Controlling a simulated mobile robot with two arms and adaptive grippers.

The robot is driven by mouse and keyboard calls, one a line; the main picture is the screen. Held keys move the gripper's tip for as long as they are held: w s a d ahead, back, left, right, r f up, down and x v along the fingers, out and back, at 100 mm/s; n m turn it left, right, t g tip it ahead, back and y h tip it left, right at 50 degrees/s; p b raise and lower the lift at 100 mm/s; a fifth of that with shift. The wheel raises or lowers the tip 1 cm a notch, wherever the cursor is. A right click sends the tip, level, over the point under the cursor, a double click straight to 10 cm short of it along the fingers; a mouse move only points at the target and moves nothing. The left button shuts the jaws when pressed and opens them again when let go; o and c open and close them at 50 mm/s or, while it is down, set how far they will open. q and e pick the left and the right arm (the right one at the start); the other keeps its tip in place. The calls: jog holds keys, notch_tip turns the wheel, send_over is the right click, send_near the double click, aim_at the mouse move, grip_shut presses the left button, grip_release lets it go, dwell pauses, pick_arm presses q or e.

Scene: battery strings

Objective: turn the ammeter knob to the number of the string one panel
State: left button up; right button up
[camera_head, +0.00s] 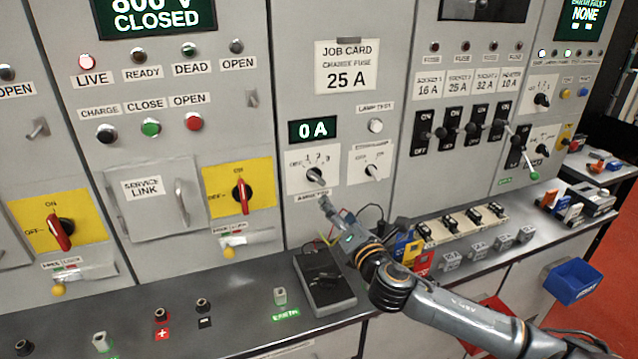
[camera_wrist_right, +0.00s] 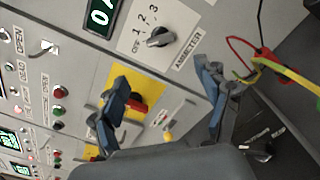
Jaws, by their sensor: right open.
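The ammeter knob (camera_head: 315,174) is a dark rotary knob on a white plate marked OFF, 1, 2, 3, below a green display reading 0 A (camera_head: 313,129). It also shows near the top of the right wrist view (camera_wrist_right: 160,37); I cannot tell its exact setting. My right gripper (camera_head: 325,205) is just below the ammeter plate, apart from the knob. In the right wrist view its two blue-grey fingers (camera_wrist_right: 161,72) are spread and empty, with the knob beyond them. My left gripper is not in view. No string number can be read on the panels.
A second small knob (camera_head: 371,171) sits right of the ammeter. A black meter box (camera_head: 324,281) with leads stands on the counter below. Yellow-backed red switches (camera_head: 240,190) are to the left. Black breakers (camera_head: 447,133) and a job card (camera_head: 347,67) are also on the cabinets.

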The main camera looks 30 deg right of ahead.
aim_at(317, 182)
jog(key=p+x, duration=0.3)
jog(key=x, duration=1)
jog(key=shift+w+f, duration=0.1)
jog(key=shift+f, duration=0.05)
jog(key=c, duration=1.2)
jog(key=shift+o, duration=0.2)
jog(key=shift+m, duration=0.5)
jog(key=shift+m+b, duration=0.35)
jog(key=shift+m, duration=2.15)
